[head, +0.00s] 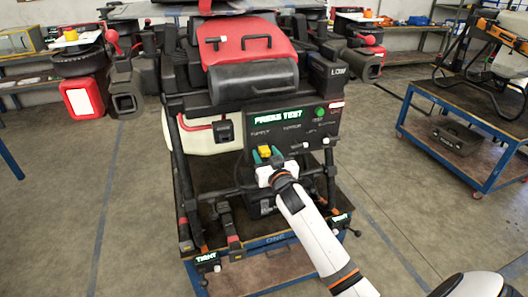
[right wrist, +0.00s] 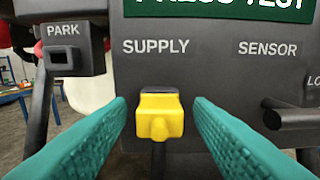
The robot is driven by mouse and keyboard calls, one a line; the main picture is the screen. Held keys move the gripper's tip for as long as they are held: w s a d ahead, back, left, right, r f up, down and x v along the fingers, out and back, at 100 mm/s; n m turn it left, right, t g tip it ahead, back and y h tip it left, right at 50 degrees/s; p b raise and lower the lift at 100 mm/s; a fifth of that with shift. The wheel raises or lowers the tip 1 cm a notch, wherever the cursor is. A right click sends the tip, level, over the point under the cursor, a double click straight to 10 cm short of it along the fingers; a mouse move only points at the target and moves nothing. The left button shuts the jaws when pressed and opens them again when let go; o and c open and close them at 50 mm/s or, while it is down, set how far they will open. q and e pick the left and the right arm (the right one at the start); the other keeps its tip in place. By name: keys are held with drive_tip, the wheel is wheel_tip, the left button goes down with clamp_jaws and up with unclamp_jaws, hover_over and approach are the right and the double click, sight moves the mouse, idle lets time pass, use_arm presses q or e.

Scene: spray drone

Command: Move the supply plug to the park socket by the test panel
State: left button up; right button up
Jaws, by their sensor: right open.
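The yellow supply plug (right wrist: 160,115) sits in the test panel under the SUPPLY label in the right wrist view. In the head view the plug (head: 265,151) shows just beyond my right gripper (head: 267,158). That gripper is open, with a teal finger on each side of the plug and a gap to it on both sides in the wrist view. The park socket (right wrist: 62,55) is a dark box labelled PARK, left of the plug, with an empty-looking slot. It also shows in the head view (head: 224,130). The test panel (head: 290,137) is dark grey. My left gripper is not in view.
The drone (head: 245,60) stands on a blue-framed cart (head: 270,240). A dark lever (right wrist: 290,118) sticks out under SENSOR, right of my fingers. A red-pipe run (head: 195,124) passes left of the park socket. Another cart (head: 470,150) stands at right, with free floor between.

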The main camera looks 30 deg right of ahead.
idle(0.4)
clamp_jaws()
drive_tip(key=shift+s, duration=0.1)
drive_tip(key=shift+p+v, duration=1.3)
drive_tip(key=shift+v, duration=1.65)
drive_tip(key=shift+a, duration=0.1)
